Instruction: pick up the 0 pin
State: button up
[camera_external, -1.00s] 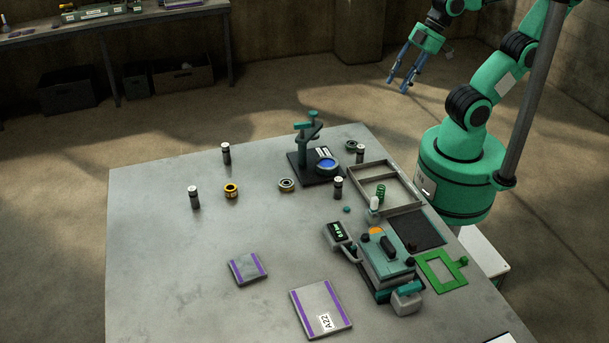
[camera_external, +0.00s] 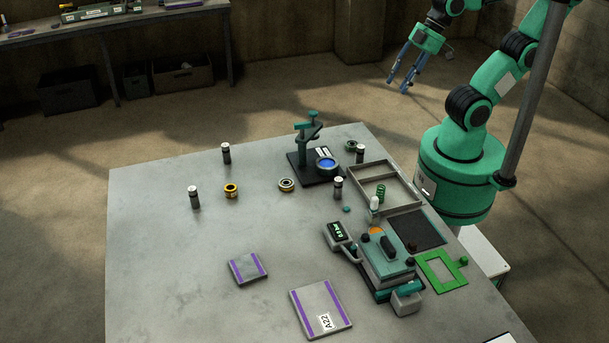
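Several dark upright pins with pale tops stand on the grey table (camera_external: 165,260). One pin (camera_external: 226,153) is at the back left, one pin (camera_external: 194,198) is at the left, and one pin (camera_external: 338,188) is by the wooden tray. Another pin (camera_external: 360,154) stands at the back right, near the press. Their markings are too small to read, so I cannot tell which is the 0 pin. My gripper (camera_external: 397,86) hangs beyond the table's back right edge, far from all the pins.
A teal press (camera_external: 307,150) with a dark base stands at the back. A compartment tray (camera_external: 399,211), a teal device (camera_external: 385,258) and a green frame (camera_external: 427,268) fill the right side. Rings (camera_external: 231,191) (camera_external: 286,185) lie mid-table. Two purple-striped pads (camera_external: 248,268) (camera_external: 320,309) lie in front.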

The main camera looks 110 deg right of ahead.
jog(key=shift+o, duration=0.4)
jog(key=w+r+g+p, duration=0.1)
jog(key=w+r+p, duration=0.1)
jog(key=w+r, duration=0.45)
jog(key=w+r+p, duration=0.2)
jog(key=w+r, duration=0.2)
jog(key=w, duration=0.6)
jog(key=w+r+n+g+p, duration=0.15)
jog(key=w+p, duration=0.35)
jog(key=w, duration=1.6)
jog(key=w+f+g+p, duration=0.15)
jog(key=w+f, duration=0.25)
jog(key=w, duration=0.6)
jog(key=w+f+p, duration=0.3)
jog(key=w+f, duration=0.2)
jog(key=w, duration=0.5)
jog(key=w+f+p, duration=0.2)
jog(key=w+f, duration=0.3)
jog(key=f, duration=0.3)
jog(key=w+f+g+p, duration=0.1)
jog(key=w+f+p, duration=0.1)
jog(key=w+f, duration=0.4)
notch_tip(320, 180, down, 3)
jog(key=shift+r+n+g, duration=0.1)
jog(key=shift+n+g, duration=0.2)
jog(key=shift+n, duration=0.05)
